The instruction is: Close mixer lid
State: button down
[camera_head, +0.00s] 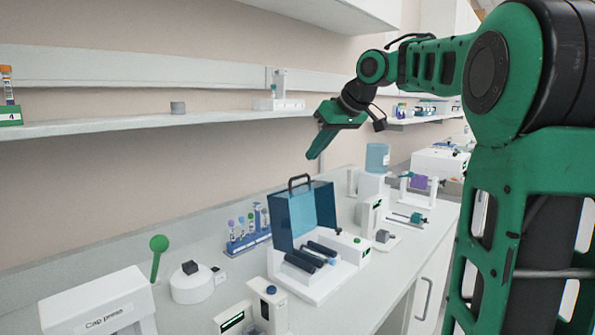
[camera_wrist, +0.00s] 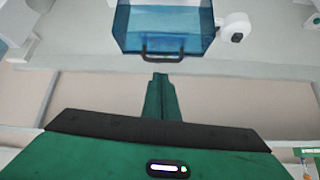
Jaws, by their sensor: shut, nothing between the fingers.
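The mixer (camera_head: 318,278) is a white unit on the bench with dark rollers (camera_head: 304,258) on its top. Its lid (camera_head: 305,208) is a see-through blue cover with a dark handle (camera_head: 299,181). The lid stands open, tilted up at the back of the mixer. My gripper (camera_head: 312,155) is shut and empty, in the air above the lid and apart from it. In the wrist view the lid (camera_wrist: 165,25) is at the top, its handle (camera_wrist: 155,57) just beyond my fingertips (camera_wrist: 160,76). The mixer's rollers do not show in that view.
A blue rack of tubes (camera_head: 248,240) stands behind and left of the mixer. A white Cap press (camera_head: 100,305) with a green lever and a round white device (camera_head: 192,282) stand further left. A shelf (camera_head: 150,122) runs along the wall. Other devices crowd the bench to the right.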

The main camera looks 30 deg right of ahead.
notch_tip(320, 180, up, 3)
jog(key=w+n, duration=0.1)
jog(key=w, duration=0.1)
send_over(297, 188)
jog(key=shift+n+t+y, duration=0.3)
jog(key=f, duration=0.8)
jog(key=shift+w+d, duration=0.15)
jog(key=shift+w, duration=0.1)
jog(key=shift+s+d+f, duration=0.2)
jog(key=shift+s+f, duration=0.1)
jog(key=shift+s, duration=0.15)
jog(key=shift+s, duration=0.1)
